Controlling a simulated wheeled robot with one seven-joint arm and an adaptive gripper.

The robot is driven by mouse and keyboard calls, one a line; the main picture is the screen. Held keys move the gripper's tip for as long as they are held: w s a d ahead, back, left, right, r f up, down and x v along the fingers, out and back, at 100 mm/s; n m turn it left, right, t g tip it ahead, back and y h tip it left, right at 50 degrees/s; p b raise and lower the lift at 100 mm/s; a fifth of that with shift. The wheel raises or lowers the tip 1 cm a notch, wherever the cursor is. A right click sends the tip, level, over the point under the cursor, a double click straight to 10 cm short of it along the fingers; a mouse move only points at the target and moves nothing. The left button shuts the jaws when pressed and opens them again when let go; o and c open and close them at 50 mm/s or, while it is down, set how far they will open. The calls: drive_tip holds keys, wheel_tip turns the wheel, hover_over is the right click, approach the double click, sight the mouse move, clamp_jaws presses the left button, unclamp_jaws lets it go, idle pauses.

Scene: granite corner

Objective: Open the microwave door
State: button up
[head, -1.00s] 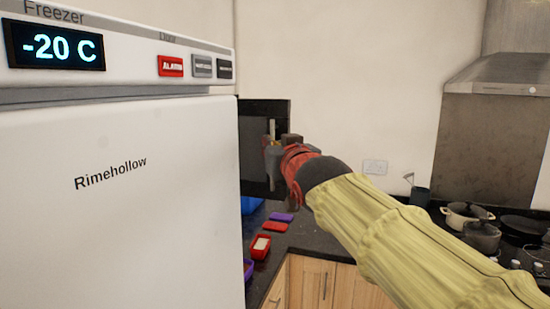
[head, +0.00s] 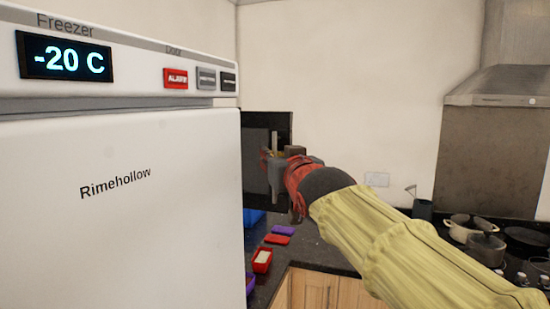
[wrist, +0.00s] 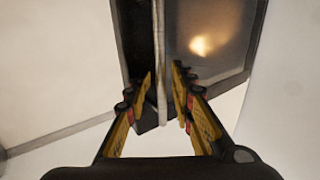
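The microwave (head: 258,150) is dark and boxy, partly hidden behind the freezer's edge in the head view. Its pale vertical door handle (head: 275,142) stands out from the dark front; it also shows in the wrist view (wrist: 161,55), beside the glossy door window (wrist: 212,35). My gripper (head: 276,166) is at the handle. I cannot tell whether the door is ajar.
A white freezer (head: 120,200) fills the left. Below the microwave, a red container (head: 262,262) and red and purple lids (head: 277,239) lie on the dark counter (head: 325,257). Pots (head: 484,246) stand on the hob at right, under a hood (head: 500,87).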

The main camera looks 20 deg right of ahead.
drive_tip(key=s+a, duration=0.1)
drive_tip(key=s, duration=1.1)
drive_tip(key=shift+f, duration=0.1)
drive_tip(key=s+f+g, duration=0.3)
drive_tip(key=f, duration=0.7)
drive_tip(key=s+a+f+g, duration=0.1)
drive_tip(key=s+f+g, duration=0.25)
drive_tip(key=f, duration=0.65)
drive_tip(key=s+f+g, duration=0.3)
drive_tip(key=s+f, duration=0.1)
drive_tip(key=f, duration=0.6)
drive_tip(key=s+a+f+n+g+y, duration=0.1)
drive_tip(key=s+a+f+g, duration=0.1)
drive_tip(key=s+f, duration=0.7)
drive_tip(key=shift+s+a+f+g+y, duration=0.15)
drive_tip(key=shift+a+f+g+y, duration=0.25)
drive_tip(key=shift+f, duration=0.3)
